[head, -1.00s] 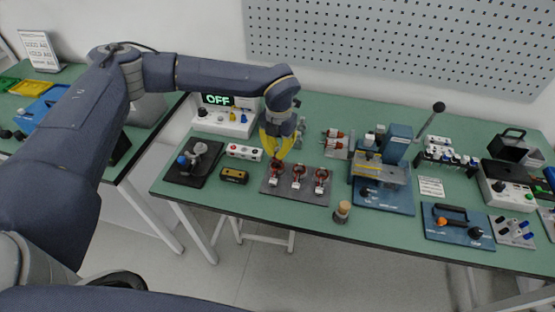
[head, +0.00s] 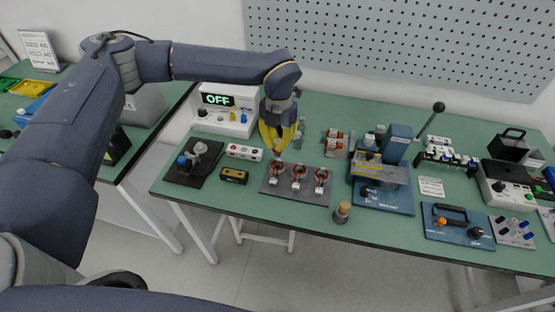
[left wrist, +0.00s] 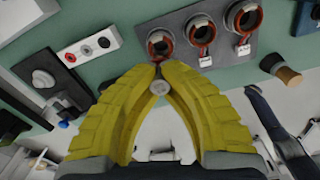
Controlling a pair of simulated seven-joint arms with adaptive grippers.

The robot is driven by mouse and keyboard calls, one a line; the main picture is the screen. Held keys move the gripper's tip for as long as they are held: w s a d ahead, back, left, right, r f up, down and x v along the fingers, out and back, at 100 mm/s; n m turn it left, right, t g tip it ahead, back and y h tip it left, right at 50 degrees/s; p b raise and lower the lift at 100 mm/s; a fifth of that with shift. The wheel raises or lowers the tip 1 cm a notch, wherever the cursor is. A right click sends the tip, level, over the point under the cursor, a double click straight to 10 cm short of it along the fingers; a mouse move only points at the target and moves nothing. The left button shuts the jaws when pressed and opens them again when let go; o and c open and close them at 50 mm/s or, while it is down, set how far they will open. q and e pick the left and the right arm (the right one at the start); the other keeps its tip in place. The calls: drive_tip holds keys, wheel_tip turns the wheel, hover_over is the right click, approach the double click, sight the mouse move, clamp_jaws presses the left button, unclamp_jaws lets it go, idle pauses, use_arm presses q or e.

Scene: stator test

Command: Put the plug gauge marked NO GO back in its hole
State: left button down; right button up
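My left gripper (head: 278,153) has yellow fingers and points down above the bench, just behind the left end of the stator plate. In the left wrist view its fingertips (left wrist: 159,84) come together around a small grey round-ended piece (left wrist: 159,88), which looks like the handle end of a plug gauge. No NO GO marking can be read on it, and the fingers hide most of it. A small brass-coloured block (head: 233,175) lies on the bench left of the stator plate. I cannot make out the gauge's hole. My right gripper is not in view.
The dark plate (head: 295,193) carries three copper stators. A white box with buttons (head: 244,152), a black fixture (head: 192,165) and the OFF tester (head: 225,120) stand to the left. A tan-and-black knob (head: 342,212) and a blue press (head: 384,195) stand to the right.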

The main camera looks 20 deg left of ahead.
use_arm(q)
drive_tip(key=shift+r, duration=0.75)
drive_tip(key=shift+d, duration=0.1)
